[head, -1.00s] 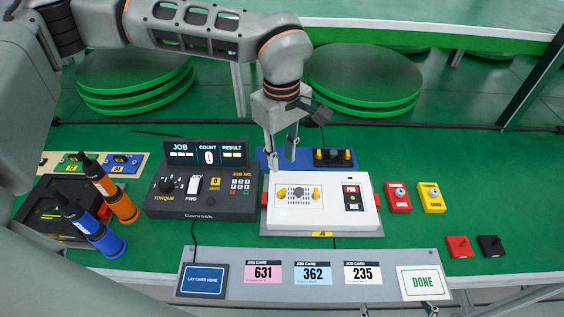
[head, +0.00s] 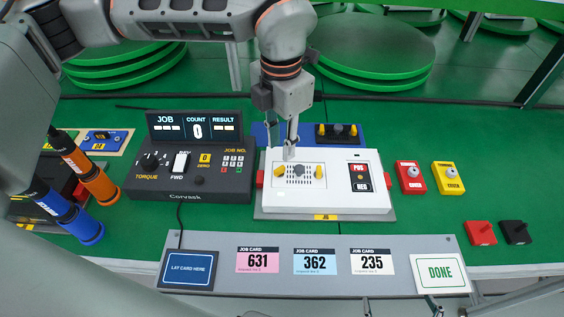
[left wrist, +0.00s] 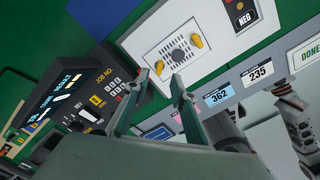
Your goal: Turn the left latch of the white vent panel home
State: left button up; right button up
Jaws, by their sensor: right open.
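My left gripper (head: 281,150) points down over the panel's back edge, near the left latch. In the left wrist view its fingers (left wrist: 158,82) are apart and empty. Fingertips of my right gripper (head: 401,308) show at the bottom edge, apart.
A black torque controller (head: 190,188) stands left of the box. Orange (head: 94,180) and blue (head: 78,220) drivers stand further left. A grey card rail (head: 228,282) runs in front. Red (head: 411,178) and yellow (head: 448,178) switch blocks sit right of the box.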

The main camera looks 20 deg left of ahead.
aim_at(281, 167)
pick_arm(q)
notch_tip(281, 167, down, 7)
jog(key=shift+b, duration=0.4)
jog(key=shift+c, duration=0.4)
grip_shut()
